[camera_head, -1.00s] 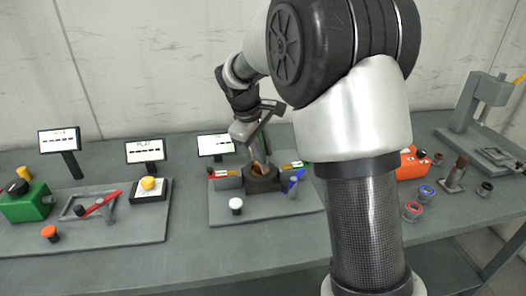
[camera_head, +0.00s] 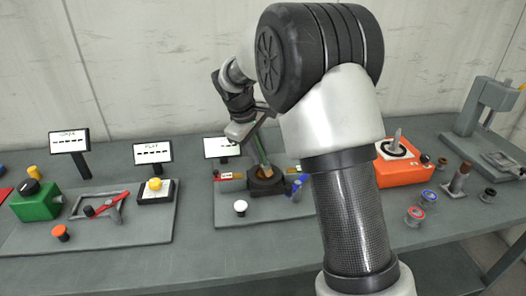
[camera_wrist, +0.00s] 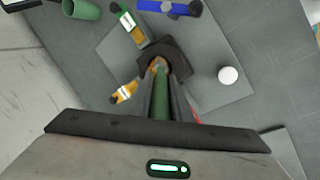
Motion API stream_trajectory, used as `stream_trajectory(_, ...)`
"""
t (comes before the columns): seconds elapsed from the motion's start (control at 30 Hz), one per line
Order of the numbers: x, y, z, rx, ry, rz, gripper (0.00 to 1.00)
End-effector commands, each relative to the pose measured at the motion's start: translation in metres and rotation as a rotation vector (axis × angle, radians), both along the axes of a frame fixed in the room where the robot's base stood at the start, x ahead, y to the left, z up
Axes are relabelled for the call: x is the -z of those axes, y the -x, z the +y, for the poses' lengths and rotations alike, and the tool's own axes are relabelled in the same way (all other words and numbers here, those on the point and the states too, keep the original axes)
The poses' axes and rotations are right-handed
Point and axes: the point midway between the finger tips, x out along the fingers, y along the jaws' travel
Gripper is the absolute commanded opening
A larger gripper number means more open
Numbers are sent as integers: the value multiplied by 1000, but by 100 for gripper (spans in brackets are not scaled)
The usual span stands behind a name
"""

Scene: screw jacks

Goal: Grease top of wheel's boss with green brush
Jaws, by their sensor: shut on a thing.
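My gripper (camera_head: 257,140) is shut on the green brush (camera_head: 261,152), whose handle points down from the fingers. In the wrist view, my gripper (camera_wrist: 163,84) has the green handle of the brush (camera_wrist: 162,98) between its two fingers. The brush's brownish tip is at the opening of a dark, angular block (camera_head: 268,187), which also shows in the wrist view (camera_wrist: 180,57). I cannot tell whether the tip touches the inside. No wheel or boss is clearly recognizable; my arm hides part of the bench.
A white knob (camera_head: 240,207) stands in front of the block, and a blue-handled part (camera_head: 299,184) is at its right. An orange box (camera_head: 405,172) and small cans (camera_head: 414,216) lie right of my arm. A red-handled fixture (camera_head: 103,207) is at left.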

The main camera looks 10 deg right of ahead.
Motion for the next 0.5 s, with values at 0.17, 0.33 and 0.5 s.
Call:
stream_trajectory(0.17, -7, -16, 11, -7, -5, -22, 0)
stream_trajectory(0.33, -7, -17, 11, -7, -4, -22, 0)
stream_trajectory(0.5, -5, -14, 8, -6, -3, -23, 0)
